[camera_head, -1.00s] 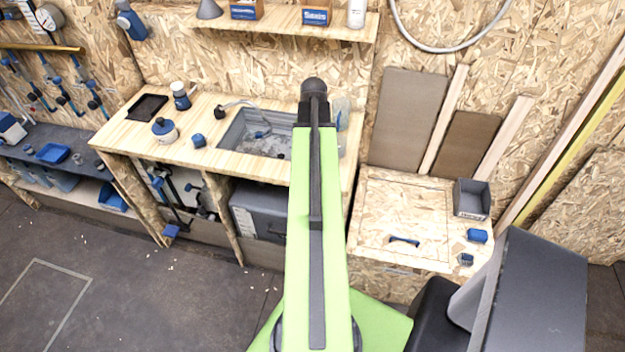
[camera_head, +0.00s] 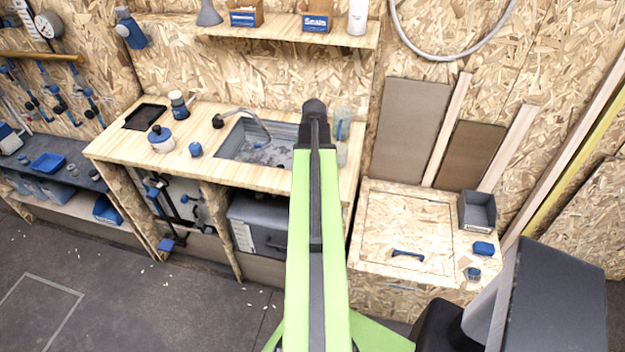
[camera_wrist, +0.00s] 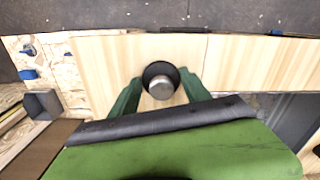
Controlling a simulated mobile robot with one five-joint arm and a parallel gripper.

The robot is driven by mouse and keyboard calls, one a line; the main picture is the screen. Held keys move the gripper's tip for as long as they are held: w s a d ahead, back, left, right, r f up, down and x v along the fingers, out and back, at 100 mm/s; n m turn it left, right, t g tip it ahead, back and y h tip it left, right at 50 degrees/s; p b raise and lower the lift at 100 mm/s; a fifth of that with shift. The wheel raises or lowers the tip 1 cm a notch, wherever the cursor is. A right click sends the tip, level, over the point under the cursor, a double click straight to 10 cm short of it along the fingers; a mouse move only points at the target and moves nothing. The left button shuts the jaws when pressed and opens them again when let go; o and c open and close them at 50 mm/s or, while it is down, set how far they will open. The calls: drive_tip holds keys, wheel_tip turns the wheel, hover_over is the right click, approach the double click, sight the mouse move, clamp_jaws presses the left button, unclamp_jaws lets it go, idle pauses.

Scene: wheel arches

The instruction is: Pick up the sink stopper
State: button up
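The sink stopper (camera_wrist: 160,82), a dark disc with a round metallic knob, shows in the wrist view against the light wooden counter (camera_wrist: 240,62). My gripper (camera_wrist: 160,88) is open, with one green finger on each side of the stopper. I see gaps between the knob and both fingers. I cannot tell how far the fingertips are above the counter. In the head view my arm hides the gripper and the stopper.
The counter holds a sink (camera_head: 258,142) with a tap, a white and blue jar (camera_head: 161,139), a blue knob-like item (camera_head: 196,149) and a black tray (camera_head: 146,117). Clear containers (camera_head: 342,125) stand right of my arm. A lower bench (camera_head: 400,225) with a grey bin (camera_head: 477,211) is right.

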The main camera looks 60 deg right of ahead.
drive_tip(key=c, duration=0.9)
wheel_tip(320, 180, up, 10)
drive_tip(key=p, duration=1)
drive_tip(key=shift+r, duration=0.15)
drive_tip(key=shift+f, duration=0.3)
